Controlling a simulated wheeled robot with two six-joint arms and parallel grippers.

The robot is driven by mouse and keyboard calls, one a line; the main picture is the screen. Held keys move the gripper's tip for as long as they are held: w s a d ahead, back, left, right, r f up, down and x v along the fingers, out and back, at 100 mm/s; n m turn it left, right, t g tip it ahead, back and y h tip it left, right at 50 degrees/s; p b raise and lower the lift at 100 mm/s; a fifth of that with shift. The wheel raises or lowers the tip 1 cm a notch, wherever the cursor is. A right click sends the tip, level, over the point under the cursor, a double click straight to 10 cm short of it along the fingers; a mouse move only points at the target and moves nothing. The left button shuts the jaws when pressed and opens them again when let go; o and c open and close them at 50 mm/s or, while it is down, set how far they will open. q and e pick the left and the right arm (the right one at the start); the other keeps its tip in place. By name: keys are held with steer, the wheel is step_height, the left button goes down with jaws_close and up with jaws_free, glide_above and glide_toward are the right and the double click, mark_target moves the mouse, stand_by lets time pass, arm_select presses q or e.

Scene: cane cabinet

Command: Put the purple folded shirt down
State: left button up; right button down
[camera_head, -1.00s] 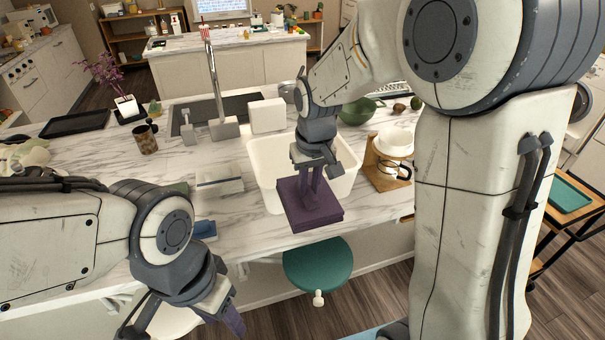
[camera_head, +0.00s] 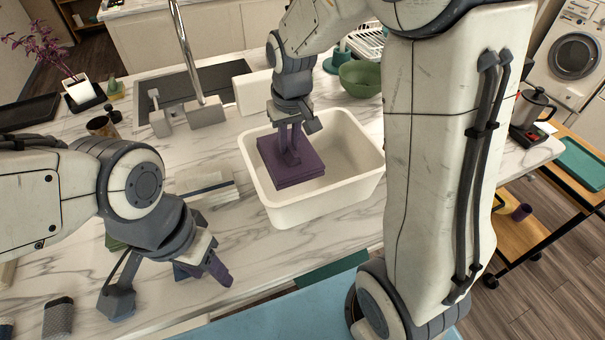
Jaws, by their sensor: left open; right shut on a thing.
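The purple folded shirt (camera_head: 302,171) is a flat, squared stack in the head view. My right gripper (camera_head: 289,158) points down and is shut on it. The shirt is over the left part of a white bin (camera_head: 345,195) that stands on the marble counter; whether it touches the bin's floor cannot be told. The gripper hides part of the shirt's top. My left gripper (camera_head: 170,285) is open at the lower left, above the near part of the counter, with no shirt in it.
Light folded cloths (camera_head: 205,187) lie left of the bin. A sink (camera_head: 185,85) with a tall faucet (camera_head: 188,50) is behind it, and a green bowl (camera_head: 361,78) stands behind right. A wooden cart (camera_head: 560,165) stands at the right.

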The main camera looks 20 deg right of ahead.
mark_target(291, 162)
steer(key=f, duration=0.6)
steer(key=shift+w+d+f+p, duration=0.15)
steer(key=shift+w+f+p, duration=0.1)
steer(key=shift+p, duration=0.15)
steer(key=shift+s+f, duration=0.1)
steer(key=shift+f, duration=1.75)
steer(key=shift+f, duration=0.15)
steer(key=c, duration=0.8)
jaws_free()
